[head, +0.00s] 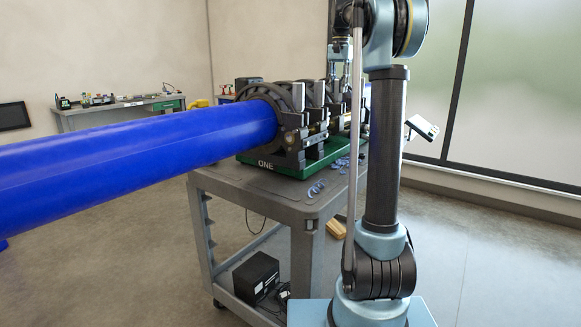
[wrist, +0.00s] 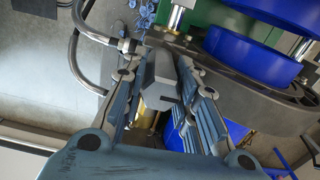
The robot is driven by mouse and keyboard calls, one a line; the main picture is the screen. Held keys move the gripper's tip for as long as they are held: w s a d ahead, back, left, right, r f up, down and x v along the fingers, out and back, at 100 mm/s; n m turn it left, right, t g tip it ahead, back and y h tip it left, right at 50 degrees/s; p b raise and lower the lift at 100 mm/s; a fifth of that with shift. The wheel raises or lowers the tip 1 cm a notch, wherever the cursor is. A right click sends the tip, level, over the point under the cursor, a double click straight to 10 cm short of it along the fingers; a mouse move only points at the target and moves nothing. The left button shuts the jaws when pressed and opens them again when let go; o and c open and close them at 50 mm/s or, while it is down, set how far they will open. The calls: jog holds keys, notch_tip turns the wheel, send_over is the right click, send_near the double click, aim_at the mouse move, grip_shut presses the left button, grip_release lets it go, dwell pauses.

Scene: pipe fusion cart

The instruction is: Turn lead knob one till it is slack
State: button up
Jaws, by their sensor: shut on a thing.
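In the wrist view, the two fingers of my gripper (wrist: 158,62) are closed on the sides of a grey, blocky knob, which I take as lead knob one (wrist: 160,74). A brass-coloured part (wrist: 153,103) shows below the knob between the fingers. My arm hides part of the machine there, and the knob cannot be made out. Whether the knob is tight or slack does not show.
The grey cart (head: 262,201) carries the machine, with blue shavings (head: 317,188) on its top. A black box (head: 256,277) sits on its lower shelf. A workbench (head: 120,112) stands at the back left.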

jog(key=shift+w, duration=0.2)
jog(key=shift+n, duration=0.5)
jog(key=shift+o, duration=0.2)
jog(key=shift+n, duration=0.4)
jog(key=shift+n, duration=0.5)
